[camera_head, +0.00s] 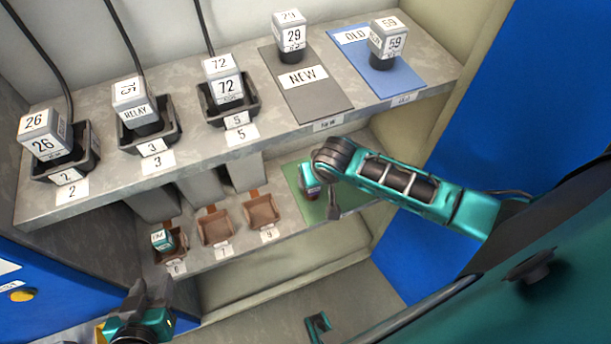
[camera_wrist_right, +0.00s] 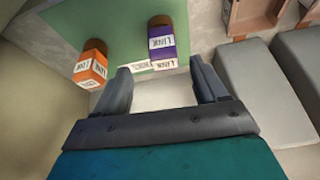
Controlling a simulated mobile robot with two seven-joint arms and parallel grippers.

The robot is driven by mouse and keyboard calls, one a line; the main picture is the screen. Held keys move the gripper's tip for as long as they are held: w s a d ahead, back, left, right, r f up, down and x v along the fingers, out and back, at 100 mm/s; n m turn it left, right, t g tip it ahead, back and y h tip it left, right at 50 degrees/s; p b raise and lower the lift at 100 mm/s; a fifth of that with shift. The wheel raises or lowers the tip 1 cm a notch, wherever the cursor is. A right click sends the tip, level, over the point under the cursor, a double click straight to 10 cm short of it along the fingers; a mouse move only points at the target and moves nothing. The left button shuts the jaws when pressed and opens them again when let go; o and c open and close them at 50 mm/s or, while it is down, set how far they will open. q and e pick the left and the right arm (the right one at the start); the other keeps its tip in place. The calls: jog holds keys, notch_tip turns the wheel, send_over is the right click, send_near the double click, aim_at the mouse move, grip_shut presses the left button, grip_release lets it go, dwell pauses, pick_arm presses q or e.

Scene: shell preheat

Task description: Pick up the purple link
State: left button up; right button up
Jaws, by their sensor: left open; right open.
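The purple link (camera_wrist_right: 162,44) is a small purple block with white "LINK" labels and a brown end. In the right wrist view it is on the green mat (camera_wrist_right: 118,28), ahead of my right gripper (camera_wrist_right: 163,82). That gripper is open and empty, and the link appears beyond its fingertips, between their lines. An orange link (camera_wrist_right: 91,64) is to its left on the same mat. In the head view my right arm covers much of the green mat (camera_head: 295,178), and I cannot make out the purple link there. My left gripper (camera_head: 137,302) is open, low at the left.
Brown trays (camera_head: 262,212) line the lower shelf; one holds a teal-topped block (camera_head: 162,239). The upper shelf (camera_head: 190,166) overhangs them, with black sockets (camera_head: 236,111) holding numbered relays, a grey NEW mat (camera_head: 322,100) and a blue OLD mat (camera_head: 408,80).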

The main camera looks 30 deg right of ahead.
aim_at(311, 194)
jog(key=x, duration=0.2)
jog(key=b+x, duration=0.1)
jog(key=x, duration=0.1)
jog(key=b+x, duration=0.1)
jog(key=x, duration=0.1)
jog(key=shift+w+a+f, duration=0.15)
jog(key=shift+a, duration=0.15)
jog(key=shift+w+f+b, duration=0.25)
jog(key=shift+f+b, duration=0.1)
jog(key=shift+f, duration=0.2)
jog(key=shift+c, duration=0.2)
jog(key=shift+d, duration=0.1)
jog(key=c, duration=1.2)
